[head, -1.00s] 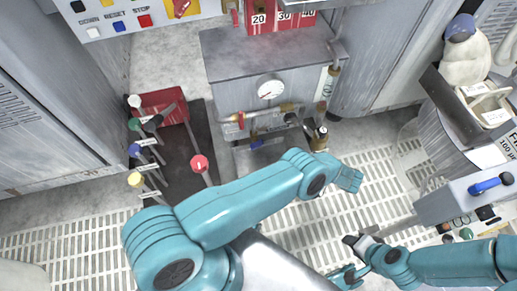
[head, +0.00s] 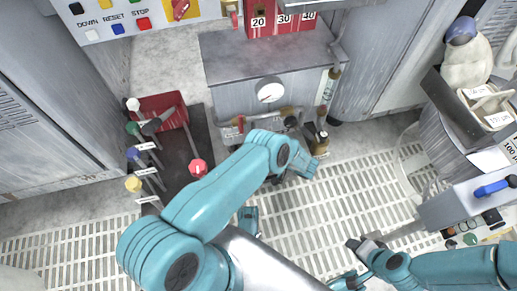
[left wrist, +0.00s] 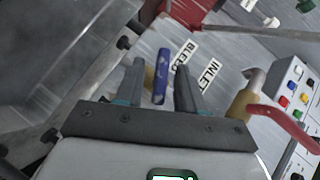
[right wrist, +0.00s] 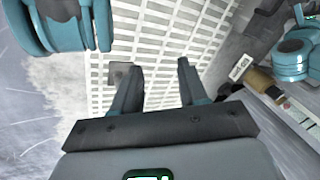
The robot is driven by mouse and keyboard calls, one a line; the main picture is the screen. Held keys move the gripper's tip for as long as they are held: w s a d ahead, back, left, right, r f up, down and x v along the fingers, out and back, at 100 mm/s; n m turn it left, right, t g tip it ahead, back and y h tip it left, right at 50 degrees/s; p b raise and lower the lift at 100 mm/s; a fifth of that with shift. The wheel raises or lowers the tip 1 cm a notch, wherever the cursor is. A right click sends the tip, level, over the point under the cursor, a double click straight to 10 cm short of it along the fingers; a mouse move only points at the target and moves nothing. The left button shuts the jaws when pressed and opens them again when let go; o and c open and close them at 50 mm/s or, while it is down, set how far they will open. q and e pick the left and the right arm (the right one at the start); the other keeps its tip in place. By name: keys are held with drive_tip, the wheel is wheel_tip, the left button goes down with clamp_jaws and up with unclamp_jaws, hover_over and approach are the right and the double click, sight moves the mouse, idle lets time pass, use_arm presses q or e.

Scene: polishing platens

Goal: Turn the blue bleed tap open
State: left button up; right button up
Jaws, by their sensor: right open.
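The blue bleed tap (left wrist: 161,88) shows in the left wrist view as a blue bar handle beside the BLEED label (left wrist: 184,53). My left gripper (left wrist: 160,67) is open, with one finger on each side of the blue handle. I cannot tell whether either finger touches it. In the head view my left arm (head: 225,190) covers the tap and most of that gripper. My right gripper (right wrist: 160,67) is open and empty above the floor grating; it also shows at the lower right in the head view (head: 362,243).
A grey cabinet carries a round gauge (head: 270,90) and a pipe. An INLET label (left wrist: 209,74) and a brass-coloured fitting (left wrist: 241,103) are close to the tap. Coloured levers (head: 198,168) stand at left. The floor grating (head: 345,190) is clear between the arms.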

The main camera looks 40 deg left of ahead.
use_arm(q)
clamp_jaws()
drive_tip(key=shift+r, duration=0.1)
use_arm(e)
drive_tip(key=shift+r, duration=0.15)
use_arm(q)
drive_tip(key=shift+a+r+n+t+h+p, duration=0.1)
drive_tip(key=shift+r+n+t+h+p, duration=0.25)
drive_tip(key=shift+p, duration=0.6)
drive_tip(key=n+t+h+p, duration=0.1)
drive_tip(key=p, duration=0.1)
drive_tip(key=n+t+h+p, duration=0.1)
drive_tip(key=h+p, duration=0.1)
drive_tip(key=p, duration=0.1)
drive_tip(key=shift+s+a+n+h, duration=0.1)
drive_tip(key=shift+s+n+h, duration=0.05)
drive_tip(key=shift+n+h, duration=0.1)
drive_tip(key=shift+f+n+t+h+p, duration=0.1)
drive_tip(key=shift+n+t+h+p, duration=0.4)
drive_tip(key=shift+t+h+p, duration=0.3)
drive_tip(key=shift+a+f+n+t+h+p, duration=0.1)
drive_tip(key=shift+n+t+h+p, duration=0.55)
drive_tip(key=shift+t, duration=0.2)
use_arm(e)
drive_tip(key=s+a+r+g, duration=0.1)
drive_tip(key=s+r+g, duration=0.1)
drive_tip(key=s+r, duration=0.3)
drive_tip(key=shift+s+a+r+y, duration=0.15)
drive_tip(key=shift+a+r+y, duration=0.15)
drive_tip(key=shift+r, duration=1.7)
